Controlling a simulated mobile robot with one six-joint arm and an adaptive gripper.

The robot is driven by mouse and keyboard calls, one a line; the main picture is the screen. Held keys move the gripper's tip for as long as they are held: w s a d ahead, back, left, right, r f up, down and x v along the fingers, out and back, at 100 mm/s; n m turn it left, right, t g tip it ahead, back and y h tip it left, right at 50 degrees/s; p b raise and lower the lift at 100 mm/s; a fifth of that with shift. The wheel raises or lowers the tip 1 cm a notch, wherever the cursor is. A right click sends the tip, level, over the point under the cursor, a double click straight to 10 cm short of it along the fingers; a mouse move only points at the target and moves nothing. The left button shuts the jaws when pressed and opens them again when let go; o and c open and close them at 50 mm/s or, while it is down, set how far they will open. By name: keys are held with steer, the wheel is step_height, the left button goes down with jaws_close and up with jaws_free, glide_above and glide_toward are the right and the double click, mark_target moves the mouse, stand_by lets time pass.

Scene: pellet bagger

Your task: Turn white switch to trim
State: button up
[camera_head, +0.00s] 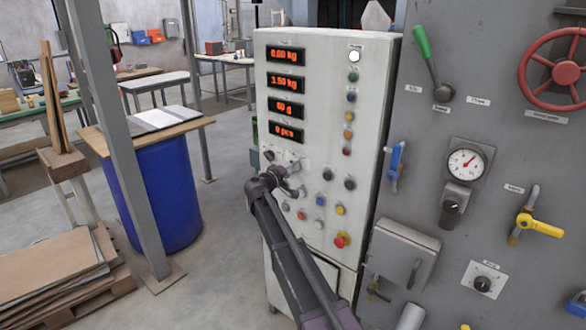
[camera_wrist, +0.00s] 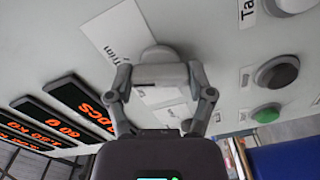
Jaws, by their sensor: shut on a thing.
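The white switch (camera_wrist: 157,52) is a pale rounded knob on a light plate on the panel, seen in the wrist view. My gripper (camera_wrist: 160,76) is shut on it, with a finger on each side. Most of the knob is hidden by the fingers, so its pointing direction cannot be made out. A printed label reading "Trim" (camera_wrist: 112,52) lies just left of the knob. In the head view my gripper (camera_head: 288,180) is at the left part of the pale control panel (camera_head: 325,95), below the displays, and covers the switch.
Red number displays (camera_head: 286,92) sit above my gripper. Several buttons and dark knobs lie close right and below, including a red stop button (camera_head: 341,240). A blue drum (camera_head: 160,195) stands left.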

steer(key=shift+w+m, duration=0.1)
steer(key=shift+m, duration=0.9)
steer(key=o, duration=1.1)
steer(key=shift+d, duration=0.1)
steer(key=v, duration=1.2)
